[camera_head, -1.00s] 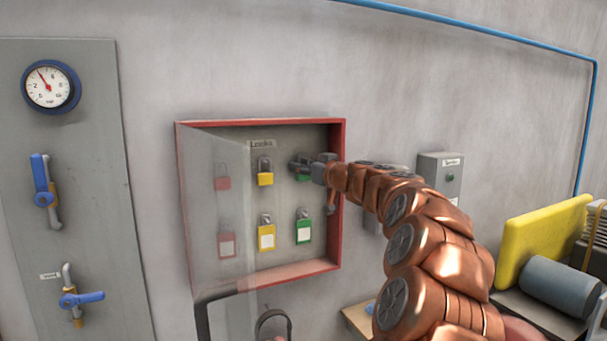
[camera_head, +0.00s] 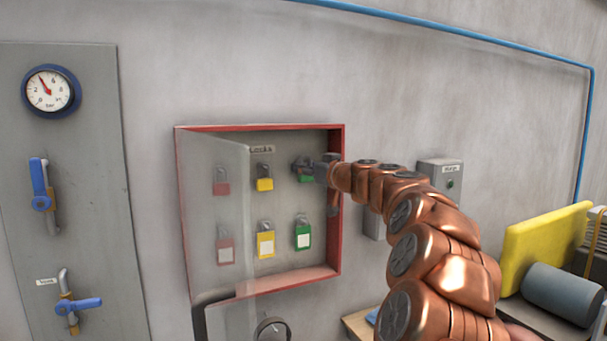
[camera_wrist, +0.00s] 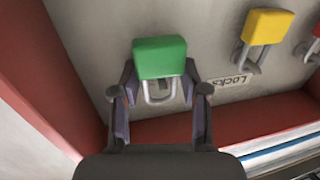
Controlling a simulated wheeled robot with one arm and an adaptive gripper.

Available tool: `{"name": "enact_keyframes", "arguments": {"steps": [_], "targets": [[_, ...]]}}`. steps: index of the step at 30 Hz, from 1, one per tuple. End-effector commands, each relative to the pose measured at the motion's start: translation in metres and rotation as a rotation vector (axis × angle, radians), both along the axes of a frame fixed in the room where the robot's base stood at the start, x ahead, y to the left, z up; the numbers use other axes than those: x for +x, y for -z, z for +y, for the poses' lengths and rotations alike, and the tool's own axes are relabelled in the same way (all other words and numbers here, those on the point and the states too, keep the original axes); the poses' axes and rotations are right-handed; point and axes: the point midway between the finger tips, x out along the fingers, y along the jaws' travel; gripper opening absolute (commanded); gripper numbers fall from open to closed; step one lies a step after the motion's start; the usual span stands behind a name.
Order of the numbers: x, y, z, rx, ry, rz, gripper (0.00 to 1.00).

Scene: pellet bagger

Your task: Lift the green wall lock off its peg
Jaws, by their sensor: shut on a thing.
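The green wall lock (camera_wrist: 160,52) is in the upper row of the open red-framed lock cabinet. In the wrist view it appears upside down, with its metal shackle below the green body. My gripper (camera_wrist: 160,78) has one finger on each side of the lock and is shut on it near where body and shackle meet. In the head view my gripper (camera_head: 305,168) covers most of this lock, and only a bit of green (camera_head: 305,179) shows. The peg is mostly hidden, and I cannot tell whether the shackle still rests on it.
A yellow lock (camera_head: 264,184) hangs left of the gripper. A second green lock (camera_head: 303,241) with a white label hangs below, beside another yellow lock (camera_head: 265,244). The cabinet's red frame (camera_head: 337,225) is close on the right. Its clear door (camera_head: 215,210) stands at the left.

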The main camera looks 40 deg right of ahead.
Motion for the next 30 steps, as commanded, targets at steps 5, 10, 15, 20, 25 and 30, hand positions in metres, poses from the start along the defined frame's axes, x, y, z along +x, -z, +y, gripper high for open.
{"name": "enact_keyframes", "arguments": {"steps": [5, 10, 15, 20, 25, 30], "targets": [[-0.029, 0.001, 0.004, -0.002, 0.002, -0.004, 0.09], [-0.067, 0.002, 0.008, -0.003, 0.004, -0.006, 0.09], [-0.106, 0.002, 0.015, -0.004, 0.001, -0.005, 0.09], [-0.137, 0.001, 0.019, -0.005, 0.003, -0.004, 0.09], [-0.156, 0.001, 0.022, -0.002, 0.000, -0.002, 0.09], [-0.164, -0.001, 0.023, 0.000, -0.001, -0.001, 0.09]]}}
